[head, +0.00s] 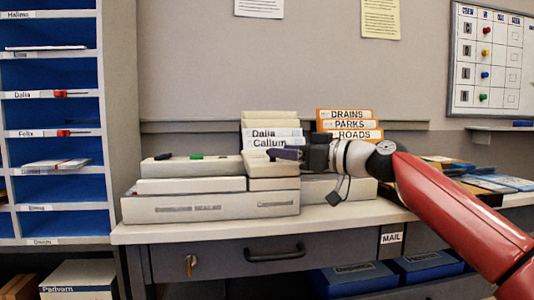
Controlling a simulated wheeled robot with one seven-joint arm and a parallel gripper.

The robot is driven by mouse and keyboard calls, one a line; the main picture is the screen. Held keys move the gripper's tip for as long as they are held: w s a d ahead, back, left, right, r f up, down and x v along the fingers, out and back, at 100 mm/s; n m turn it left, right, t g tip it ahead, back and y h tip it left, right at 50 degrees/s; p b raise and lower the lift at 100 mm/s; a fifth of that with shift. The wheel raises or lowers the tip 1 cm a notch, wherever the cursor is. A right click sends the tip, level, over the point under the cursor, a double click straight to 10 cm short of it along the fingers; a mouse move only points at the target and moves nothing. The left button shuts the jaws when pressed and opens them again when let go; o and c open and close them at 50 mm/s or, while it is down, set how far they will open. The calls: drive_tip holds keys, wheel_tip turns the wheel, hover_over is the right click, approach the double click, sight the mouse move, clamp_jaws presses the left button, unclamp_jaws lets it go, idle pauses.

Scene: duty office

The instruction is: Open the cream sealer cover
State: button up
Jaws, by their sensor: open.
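A wide cream machine (210,208), which looks like the sealer, stands on the desk left of centre. Its long upper cream part (190,168) looks like the cover and lies flat. A dark button and a green button sit on top of that part. A narrower cream section (268,170) is at its right end. My gripper (280,154) is open and reaches in from the right, with its dark fingers at the top of this right section. I cannot tell whether they touch it. The arm hides part of what is behind.
Behind stand name folders (272,138) and orange-edged binders (349,125). Another cream box (318,189) is right of the machine. A blue pigeonhole shelf (50,110) stands left. Papers (490,184) lie at right. The desk (170,234) has a narrow clear front strip.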

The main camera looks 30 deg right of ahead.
drive_tip(key=shift+x, duration=2.05)
clamp_jaws()
